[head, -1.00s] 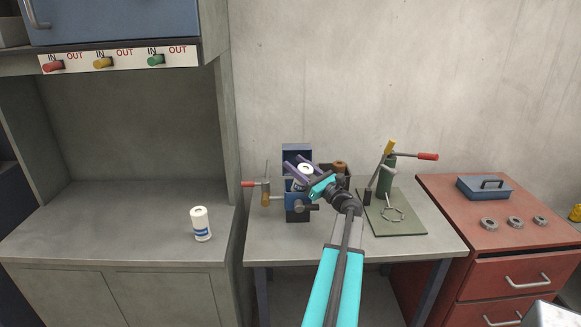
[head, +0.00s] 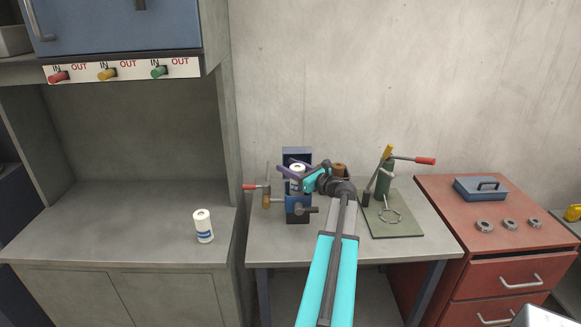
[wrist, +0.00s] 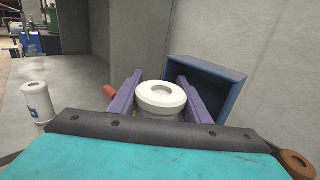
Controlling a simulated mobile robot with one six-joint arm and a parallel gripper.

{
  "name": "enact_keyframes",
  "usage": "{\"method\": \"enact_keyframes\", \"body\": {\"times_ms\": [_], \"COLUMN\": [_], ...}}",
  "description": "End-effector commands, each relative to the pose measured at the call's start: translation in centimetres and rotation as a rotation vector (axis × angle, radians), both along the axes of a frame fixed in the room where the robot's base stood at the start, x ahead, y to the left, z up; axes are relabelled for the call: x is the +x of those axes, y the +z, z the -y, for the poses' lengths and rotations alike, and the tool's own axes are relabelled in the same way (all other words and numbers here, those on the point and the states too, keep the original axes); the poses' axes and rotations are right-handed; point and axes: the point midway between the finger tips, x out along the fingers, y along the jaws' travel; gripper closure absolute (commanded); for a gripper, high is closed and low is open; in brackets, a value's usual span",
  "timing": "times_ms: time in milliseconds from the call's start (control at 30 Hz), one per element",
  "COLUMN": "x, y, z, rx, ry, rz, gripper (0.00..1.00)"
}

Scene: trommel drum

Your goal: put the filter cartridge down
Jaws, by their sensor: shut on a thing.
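My gripper (head: 294,172) has purple fingers shut around a white filter cartridge (head: 297,169). The cartridge is upright above the blue vise (head: 298,209) on the middle bench; I cannot tell whether it touches the vise. In the wrist view the cartridge's ring-shaped top (wrist: 161,95) shows between the two fingers (wrist: 160,100); its lower part is hidden by my gripper. A second white cartridge with a blue label (head: 203,226) stands on the left counter, and it also shows in the wrist view (wrist: 37,103).
A blue open box (head: 297,154) stands behind the cartridge, larger in the wrist view (wrist: 207,88). A brown roll (head: 340,169) is right of my gripper. A lever tool on a green plate (head: 398,223) stands farther right. The left counter (head: 110,225) is mostly clear.

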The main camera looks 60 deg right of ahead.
Motion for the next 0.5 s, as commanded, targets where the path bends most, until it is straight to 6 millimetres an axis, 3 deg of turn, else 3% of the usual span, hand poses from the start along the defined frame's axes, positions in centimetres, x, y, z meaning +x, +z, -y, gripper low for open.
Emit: {"method": "enact_keyframes", "body": {"times_ms": [200,500], "x": [-0.04,-0.06], "y": [-1.22,-1.35], "z": [-0.01,-0.02], "rx": [0.002,0.0], "ry": [0.0,0.0], "rz": [0.001,0.002], "gripper": [0.83,0.83]}}
